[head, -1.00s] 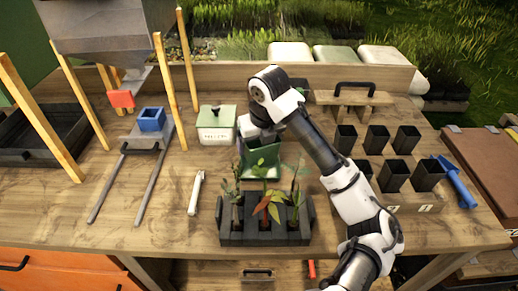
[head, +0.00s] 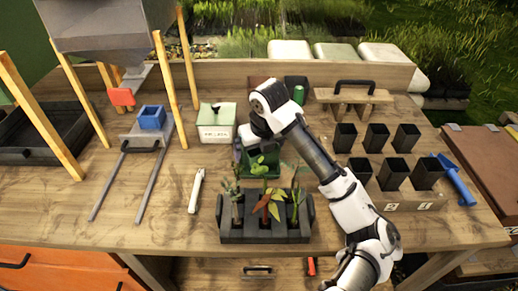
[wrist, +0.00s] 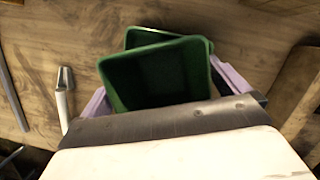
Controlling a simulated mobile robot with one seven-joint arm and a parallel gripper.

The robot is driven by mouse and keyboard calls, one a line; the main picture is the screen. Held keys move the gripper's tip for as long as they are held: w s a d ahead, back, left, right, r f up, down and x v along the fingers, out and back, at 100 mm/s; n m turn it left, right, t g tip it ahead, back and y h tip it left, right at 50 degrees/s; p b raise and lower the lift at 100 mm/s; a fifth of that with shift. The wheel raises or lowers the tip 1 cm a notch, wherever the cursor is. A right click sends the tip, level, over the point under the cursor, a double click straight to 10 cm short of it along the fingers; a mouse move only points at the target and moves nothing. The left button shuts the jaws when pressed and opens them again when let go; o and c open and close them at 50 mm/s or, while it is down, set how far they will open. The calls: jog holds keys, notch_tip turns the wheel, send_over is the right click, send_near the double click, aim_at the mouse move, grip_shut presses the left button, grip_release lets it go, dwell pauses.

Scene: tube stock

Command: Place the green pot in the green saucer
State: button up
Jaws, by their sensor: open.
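The green pot (wrist: 160,76) is a square, open-topped pot between my fingers in the wrist view. In the head view, the pot (head: 262,158) shows low over the bench, partly behind the seedlings. A second green rim, apparently the green saucer (wrist: 148,37), shows just beyond the pot in the wrist view. Most of it is hidden, and I cannot tell whether the pot rests fully inside it. My gripper (wrist: 166,90) is open, with a pale purple finger on either side of the pot. In the head view, my gripper (head: 258,146) is largely hidden by its own wrist.
A black seedling tray (head: 265,236) stands close in front of the pot. A white lidded box (head: 216,130) is left of my gripper. Several black pots (head: 395,172) stand right, beside a blue trowel (head: 455,182). A green can (head: 295,88) is behind.

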jog(key=b+v, duration=0.2)
jog(key=v, duration=1)
jog(key=shift+r, duration=0.2)
